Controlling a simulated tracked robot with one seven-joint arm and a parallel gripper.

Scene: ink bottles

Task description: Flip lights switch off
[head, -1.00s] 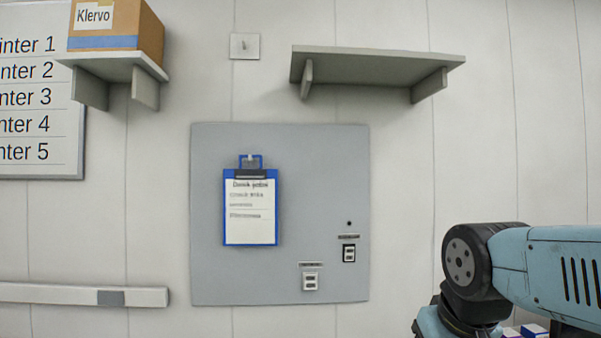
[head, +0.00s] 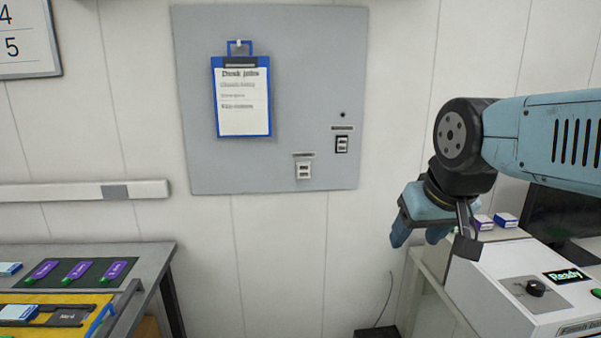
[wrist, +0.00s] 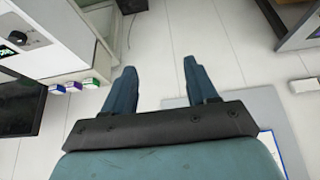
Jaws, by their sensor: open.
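Two small switches are on the grey wall panel (head: 290,80) in the head view. My gripper (head: 418,238) is right of and below the panel, apart from both switches. In the wrist view my gripper (wrist: 160,82) is open with nothing between its fingers.
A blue clipboard (head: 241,97) hangs on the panel, left of the switches. A white machine (head: 520,285) with a knob and a "Ready" display stands at the right, below my arm. A bench (head: 150,262) with purple items is at the left. The wall below the panel is clear.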

